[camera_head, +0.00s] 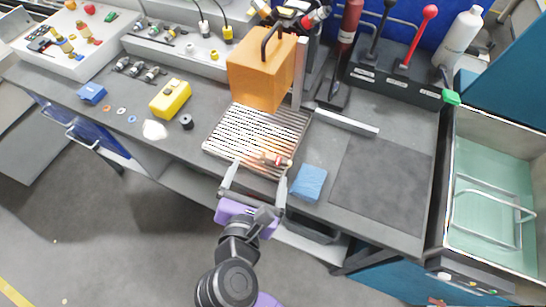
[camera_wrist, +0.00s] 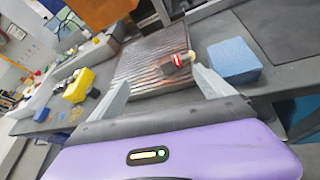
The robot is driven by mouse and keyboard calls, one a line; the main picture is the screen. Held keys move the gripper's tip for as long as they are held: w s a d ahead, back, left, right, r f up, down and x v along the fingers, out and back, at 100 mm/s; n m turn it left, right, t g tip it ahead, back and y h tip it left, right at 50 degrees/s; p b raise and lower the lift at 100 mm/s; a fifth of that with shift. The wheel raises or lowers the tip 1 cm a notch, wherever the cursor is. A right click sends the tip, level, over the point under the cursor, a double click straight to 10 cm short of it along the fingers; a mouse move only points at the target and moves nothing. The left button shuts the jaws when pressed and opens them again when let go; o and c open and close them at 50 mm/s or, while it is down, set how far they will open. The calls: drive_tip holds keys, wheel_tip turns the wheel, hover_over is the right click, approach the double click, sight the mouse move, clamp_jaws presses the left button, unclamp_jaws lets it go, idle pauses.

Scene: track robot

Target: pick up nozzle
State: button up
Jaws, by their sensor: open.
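The nozzle (camera_head: 277,160) is a small piece with a pale body and a red band. It lies on the ribbed metal plate (camera_head: 225,137) near the plate's front right. It also shows in the wrist view (camera_wrist: 180,60), just short of the right fingertip and apart from it. My gripper (camera_head: 257,171) is open and empty. Its two fingers reach over the front edge of the plate, with the nozzle ahead of them and toward the right finger. In the wrist view the gripper (camera_wrist: 160,80) shows a wide gap between its fingers.
A blue sponge-like block (camera_head: 308,182) lies right of the plate, close to my right finger. An orange box (camera_head: 262,72) with a black handle stands at the plate's back. A yellow block (camera_head: 170,99) is left. A dark mat (camera_head: 380,180) lies right, bare. A sink (camera_head: 490,190) is far right.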

sight(273, 160)
drive_tip(key=shift+d+n+h, duration=0.7)
drive_tip(key=shift+d, duration=0.05)
drive_tip(key=shift+w+d, duration=0.15)
drive_tip(key=shift+d, duration=0.05)
drive_tip(key=x, duration=0.7)
drive_tip(key=shift+w+f, duration=0.1)
drive_tip(key=shift+w, duration=0.05)
drive_tip(key=c, duration=1.5)
drive_tip(key=shift+c, duration=0.2)
